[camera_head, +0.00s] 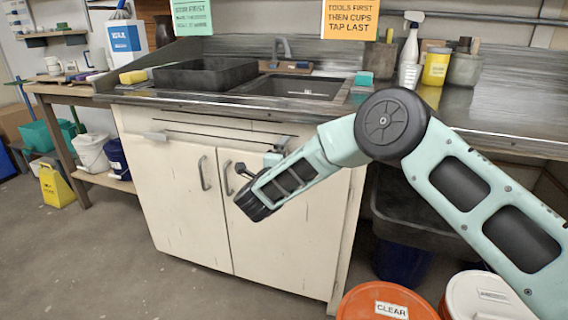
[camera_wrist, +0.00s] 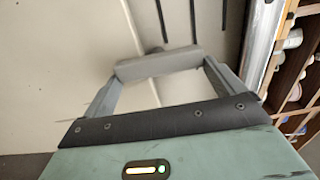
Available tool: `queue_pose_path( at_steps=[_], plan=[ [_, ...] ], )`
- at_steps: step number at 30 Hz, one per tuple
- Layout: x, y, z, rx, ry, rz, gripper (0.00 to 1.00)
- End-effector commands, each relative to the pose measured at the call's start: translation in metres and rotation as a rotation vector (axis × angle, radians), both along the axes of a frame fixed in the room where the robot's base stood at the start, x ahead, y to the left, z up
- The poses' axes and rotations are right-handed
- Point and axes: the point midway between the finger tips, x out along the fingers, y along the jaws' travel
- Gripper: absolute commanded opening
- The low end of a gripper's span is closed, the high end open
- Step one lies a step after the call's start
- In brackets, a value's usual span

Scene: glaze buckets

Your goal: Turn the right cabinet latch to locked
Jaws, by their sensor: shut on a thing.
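The right cabinet latch (camera_head: 283,143) is on the upper part of the right door of the cream cabinet (camera_head: 180,190), mostly hidden behind my gripper (camera_head: 272,160). In the wrist view my gripper (camera_wrist: 158,70) has its two grey fingers reaching to the cabinet front, shut on a grey bar that appears to be the latch handle. The bar lies across between the fingertips, with a dark round part behind it. The exact turn of the latch cannot be told.
Door handles (camera_head: 204,173) stand out below the latches. The counter (camera_head: 230,104) with its sink juts above the cabinet. Buckets (camera_head: 388,302) stand on the floor at lower right, under my arm.

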Motion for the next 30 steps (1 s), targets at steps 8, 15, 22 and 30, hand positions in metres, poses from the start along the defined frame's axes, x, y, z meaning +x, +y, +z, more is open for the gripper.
queue_pose_path(
  at_steps=[8, 15, 22, 30],
  plan=[
    [-0.001, 0.001, -0.003, 0.009, 0.003, 0.0, 0.72],
    [-0.001, 0.001, -0.003, 0.008, 0.003, 0.0, 1.0],
    [-0.003, 0.002, -0.001, 0.007, 0.001, 0.001, 1.0],
    [-0.043, 0.019, 0.0, 0.005, 0.002, 0.004, 1.0]
  ],
)
